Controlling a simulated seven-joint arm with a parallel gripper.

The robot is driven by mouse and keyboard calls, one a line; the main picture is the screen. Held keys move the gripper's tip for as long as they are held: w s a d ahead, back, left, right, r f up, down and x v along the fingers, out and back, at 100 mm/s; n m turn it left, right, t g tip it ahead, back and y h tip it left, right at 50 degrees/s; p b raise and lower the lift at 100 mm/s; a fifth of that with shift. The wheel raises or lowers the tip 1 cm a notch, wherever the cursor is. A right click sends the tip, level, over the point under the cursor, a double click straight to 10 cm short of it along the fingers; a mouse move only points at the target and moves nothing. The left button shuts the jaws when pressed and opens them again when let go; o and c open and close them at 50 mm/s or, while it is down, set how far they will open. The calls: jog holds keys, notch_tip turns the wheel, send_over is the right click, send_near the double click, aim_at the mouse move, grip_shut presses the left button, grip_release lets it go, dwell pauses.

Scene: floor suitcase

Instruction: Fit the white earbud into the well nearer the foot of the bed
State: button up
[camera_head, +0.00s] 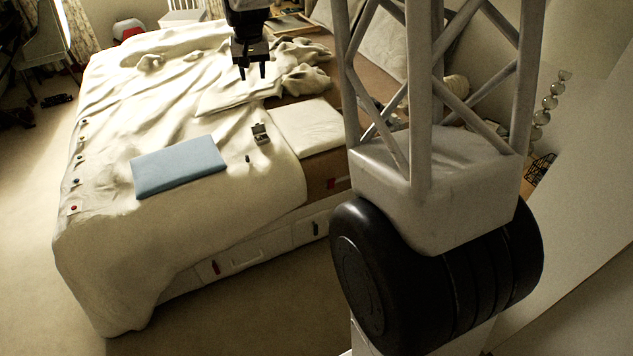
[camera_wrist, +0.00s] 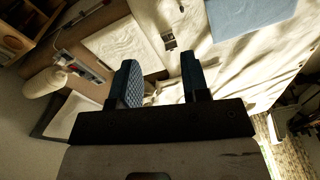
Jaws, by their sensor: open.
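A small open case (camera_head: 261,134) with a raised lid sits on the bed, right of the blue folded cloth; its wells are too small to make out. It also shows in the wrist view (camera_wrist: 169,41), beyond my fingertips. A small dark piece (camera_head: 248,158) lies on the cover just in front of the case, and shows at the top of the wrist view (camera_wrist: 181,8). I cannot tell whether it is an earbud, and I cannot pick out a white earbud. My gripper (camera_head: 252,75) is open and empty above the bed, behind the case; its two fingers (camera_wrist: 158,62) are apart.
The blue cloth (camera_head: 179,166) lies flat on the cream cover (camera_head: 110,110). A pale flat cushion or cloth (camera_head: 306,127) lies right of the case. Rumpled bedding (camera_head: 300,80) lies near my gripper. The cover around the case is mostly clear.

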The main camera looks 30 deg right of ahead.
jog(key=s+a+r+n, duration=0.1)
jog(key=s+r, duration=0.3)
jog(key=s, duration=0.9)
jog(key=s+a+r, duration=0.2)
jog(key=s+r, duration=0.1)
jog(key=s, duration=0.9)
jog(key=s+f, duration=0.2)
jog(key=s, duration=0.9)
jog(key=s+a+f+n+t, duration=0.1)
jog(key=s+f, duration=0.1)
jog(key=s, duration=0.9)
jog(key=shift+s+a+f, duration=0.15)
jog(key=shift+s+f, duration=0.05)
jog(key=shift+s, duration=0.2)
